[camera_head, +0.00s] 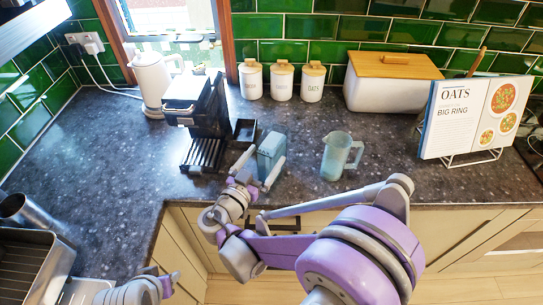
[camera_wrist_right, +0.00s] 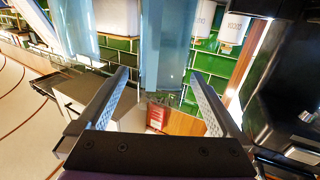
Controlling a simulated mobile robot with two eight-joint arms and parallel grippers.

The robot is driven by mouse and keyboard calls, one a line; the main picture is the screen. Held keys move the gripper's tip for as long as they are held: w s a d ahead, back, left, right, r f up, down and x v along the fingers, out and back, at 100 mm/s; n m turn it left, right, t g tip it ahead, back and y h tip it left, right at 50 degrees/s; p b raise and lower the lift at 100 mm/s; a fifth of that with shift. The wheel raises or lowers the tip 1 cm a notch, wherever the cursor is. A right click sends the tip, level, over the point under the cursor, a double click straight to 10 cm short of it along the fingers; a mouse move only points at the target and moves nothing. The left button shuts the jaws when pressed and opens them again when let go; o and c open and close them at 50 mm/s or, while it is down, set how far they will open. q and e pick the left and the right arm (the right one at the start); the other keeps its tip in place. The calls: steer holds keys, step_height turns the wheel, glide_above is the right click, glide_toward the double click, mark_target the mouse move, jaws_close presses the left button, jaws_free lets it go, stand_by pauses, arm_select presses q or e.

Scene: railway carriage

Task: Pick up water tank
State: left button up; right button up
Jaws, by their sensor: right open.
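The water tank (camera_head: 271,152) is a bluish, see-through upright box near the front edge of the dark worktop, right of the black coffee machine (camera_head: 203,108). My right gripper (camera_head: 260,167) is open, its two fingers on either side of the tank's lower part in the head view. In the right wrist view the tank (camera_wrist_right: 166,45) stands between and beyond the open fingertips (camera_wrist_right: 160,76), with gaps on both sides. I cannot tell whether a finger touches it. My left gripper (camera_head: 166,284) shows only partly at the bottom left, away from the tank; its opening is unclear.
A glass pitcher (camera_head: 338,158) stands right of the tank. A small black box (camera_head: 245,131) stands close behind it. White canisters (camera_head: 281,82), a bread bin (camera_head: 392,84) and a kettle (camera_head: 153,80) line the back. A cookbook (camera_head: 470,115) stands right. Worktop is free at left.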

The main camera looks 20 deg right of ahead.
mark_target(280, 136)
steer(key=p+x, duration=0.1)
steer(key=x, duration=0.4)
steer(key=shift+w+d+f, duration=0.1)
steer(key=shift+w, duration=0.15)
steer(key=shift+s, duration=0.1)
steer(key=shift+c, duration=1.3)
jaws_close()
